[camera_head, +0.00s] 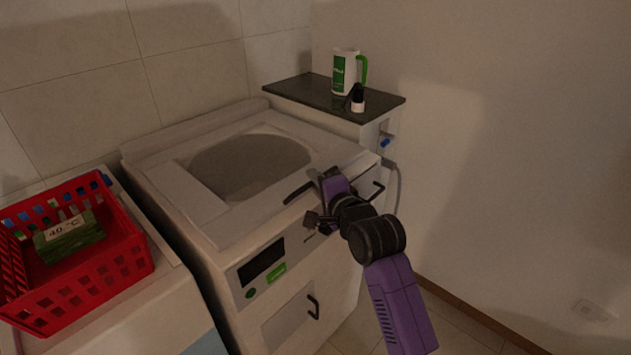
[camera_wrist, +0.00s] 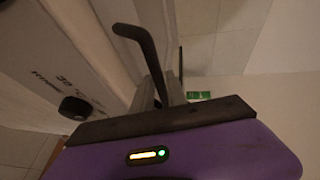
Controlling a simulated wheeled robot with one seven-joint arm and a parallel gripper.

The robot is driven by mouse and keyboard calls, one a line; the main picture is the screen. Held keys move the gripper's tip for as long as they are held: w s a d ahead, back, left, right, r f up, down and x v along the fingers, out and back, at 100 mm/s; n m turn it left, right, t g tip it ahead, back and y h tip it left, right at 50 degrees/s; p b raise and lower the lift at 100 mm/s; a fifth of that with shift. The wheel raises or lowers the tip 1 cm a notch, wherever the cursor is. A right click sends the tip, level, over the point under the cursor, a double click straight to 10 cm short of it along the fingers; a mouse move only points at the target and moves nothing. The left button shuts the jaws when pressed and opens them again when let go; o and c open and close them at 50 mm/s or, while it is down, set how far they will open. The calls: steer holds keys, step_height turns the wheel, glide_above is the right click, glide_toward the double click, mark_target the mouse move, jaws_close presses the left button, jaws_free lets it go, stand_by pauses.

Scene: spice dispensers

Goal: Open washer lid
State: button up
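The washer (camera_head: 215,265) is a pale top-loading machine with a flat lid (camera_head: 185,190) that lies level with its top. The lid has a large rounded grey window (camera_head: 250,165). A dark curved handle (camera_head: 298,191) juts from the lid's front edge. My purple gripper (camera_head: 318,198) is at that front edge, beside the handle. In the wrist view the dark bent handle (camera_wrist: 137,38) reaches down to my dark fingers (camera_wrist: 160,92) and overlaps them. I cannot tell whether the fingers are closed around it.
A red basket (camera_head: 110,280) with a green "40 °C" bundle (camera_head: 70,240) stands on the left unit. A dark shelf (camera_head: 310,92) behind the washer holds a white-and-green jug (camera_head: 344,75) and small black-topped bottle (camera_head: 358,99). Walls close the back and right; floor is free at right.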

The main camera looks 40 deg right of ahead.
jaws_close()
steer(key=shift+f, duration=0.1)
stand_by(1.0)
